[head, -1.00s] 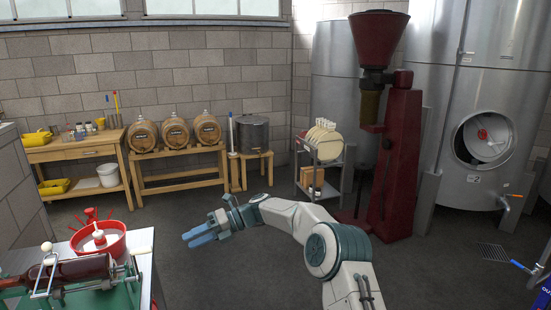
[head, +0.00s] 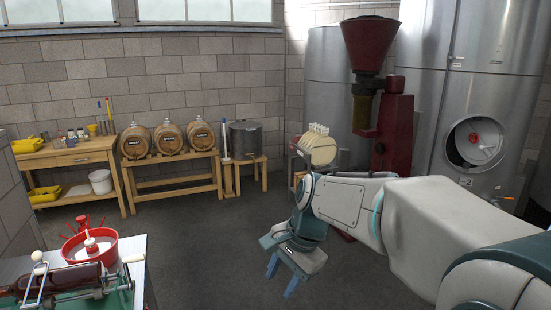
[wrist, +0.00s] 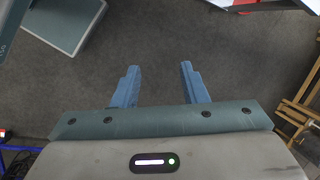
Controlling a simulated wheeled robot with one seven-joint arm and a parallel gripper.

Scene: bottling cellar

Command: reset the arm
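My gripper (head: 282,276) hangs at the end of my bent arm in the head view, pointing down over bare floor to the right of the bench. In the wrist view its two blue fingers (wrist: 160,88) stand apart with only grey floor between them. It is open and holds nothing. My arm reaches in from the right edge of the head view, and its forearm hides the lower part of the red machine.
A metal bench (head: 137,258) at lower left carries a red bowl (head: 112,247) and a dark bottle (head: 62,280) in a green-based device. Barrels (head: 169,138) rest on a wooden stand behind. A red machine (head: 396,132) and steel tanks (head: 480,90) stand right. The middle floor is clear.

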